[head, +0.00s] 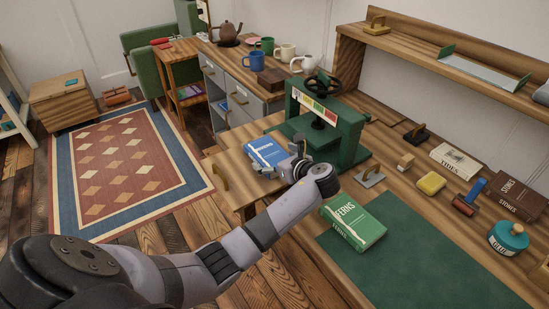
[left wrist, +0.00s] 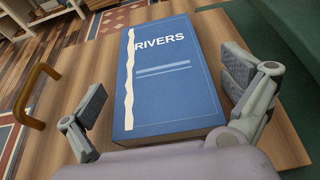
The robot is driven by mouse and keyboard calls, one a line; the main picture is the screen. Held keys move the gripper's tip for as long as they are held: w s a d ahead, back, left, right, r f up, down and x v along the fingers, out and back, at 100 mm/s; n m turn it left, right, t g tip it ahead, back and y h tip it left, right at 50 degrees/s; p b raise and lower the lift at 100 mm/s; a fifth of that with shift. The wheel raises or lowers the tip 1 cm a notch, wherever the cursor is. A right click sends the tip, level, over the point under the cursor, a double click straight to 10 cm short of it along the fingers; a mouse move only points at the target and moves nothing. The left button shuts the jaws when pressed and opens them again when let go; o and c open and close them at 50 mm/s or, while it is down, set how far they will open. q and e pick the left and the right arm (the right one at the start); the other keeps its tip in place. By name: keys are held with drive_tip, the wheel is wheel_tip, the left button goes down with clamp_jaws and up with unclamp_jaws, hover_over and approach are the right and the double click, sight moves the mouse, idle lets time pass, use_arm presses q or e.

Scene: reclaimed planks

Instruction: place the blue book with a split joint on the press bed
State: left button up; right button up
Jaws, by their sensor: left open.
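The blue book, titled RIVERS (head: 266,153), lies flat on the wooden top at the bench's near left corner. In the left wrist view, the blue book (left wrist: 172,80) shows a pale, ragged split along its left joint. My left gripper (head: 291,164) is at the book's near right side in the head view. In the left wrist view my left gripper (left wrist: 165,88) is open, with one finger on each side of the book's near part; whether they touch it is unclear. The green press (head: 349,142) stands just beyond, its green bed (head: 284,129) partly visible. My right gripper is out of view.
A green FERNS book (head: 354,222) lies on a green mat (head: 430,265). A yellow sponge (head: 431,183), a red-and-blue roller (head: 469,197) and a glue pot (head: 508,237) stand to the right. Mugs and a teapot (head: 305,63) are behind the press. A drawer handle (left wrist: 34,95) is left of the book.

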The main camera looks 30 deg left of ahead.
use_arm(q)
drive_tip(key=shift+r, duration=0.15)
drive_tip(key=v, duration=1.2)
drive_tip(key=shift+p, duration=0.3)
drive_tip(key=shift+s, duration=0.1)
